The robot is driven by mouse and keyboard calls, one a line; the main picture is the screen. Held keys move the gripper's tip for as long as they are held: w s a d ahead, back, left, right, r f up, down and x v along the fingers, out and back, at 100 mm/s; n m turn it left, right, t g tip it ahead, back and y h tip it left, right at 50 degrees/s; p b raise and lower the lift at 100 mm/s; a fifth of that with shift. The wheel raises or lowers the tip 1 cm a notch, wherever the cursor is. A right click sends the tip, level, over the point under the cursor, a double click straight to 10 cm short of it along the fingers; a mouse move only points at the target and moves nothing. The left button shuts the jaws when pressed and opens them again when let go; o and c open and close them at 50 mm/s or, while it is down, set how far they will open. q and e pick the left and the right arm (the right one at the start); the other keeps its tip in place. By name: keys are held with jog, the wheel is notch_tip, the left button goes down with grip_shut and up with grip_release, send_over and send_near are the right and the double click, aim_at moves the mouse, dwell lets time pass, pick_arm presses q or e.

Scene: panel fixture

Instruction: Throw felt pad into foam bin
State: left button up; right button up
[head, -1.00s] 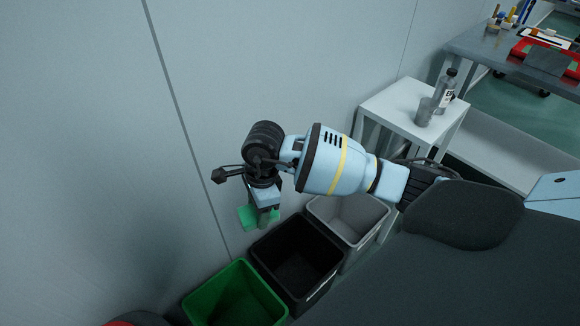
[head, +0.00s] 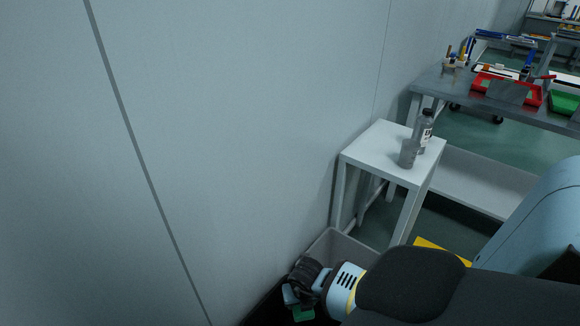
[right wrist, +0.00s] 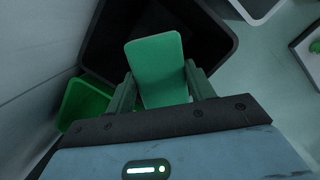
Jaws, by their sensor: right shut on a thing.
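The green felt pad (right wrist: 158,70) is a flat rounded rectangle between the two fingers of my right gripper (right wrist: 161,84), which is shut on it. In the right wrist view the pad is over the open black bin (right wrist: 108,38). In the head view my right gripper (head: 298,305) is at the bottom, with a bit of green pad (head: 304,314) showing below it. A green bin (right wrist: 84,102) is to the left in the wrist view, and a grey bin (head: 345,241) stands beside the black one. I cannot read which is the foam bin. My left gripper is not in view.
A pale wall (head: 230,130) runs close beside the bins. A metal workbench (head: 440,88) with trays is farther back.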

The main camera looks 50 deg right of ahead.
jog(key=shift+f+b, duration=0.7)
jog(key=shift+f, duration=0.1)
notch_tip(320, 180, down, 4)
jog(key=b, duration=0.4)
jog(key=shift+f, duration=0.15)
jog(key=o, duration=0.8)
jog(key=shift+o, duration=0.9)
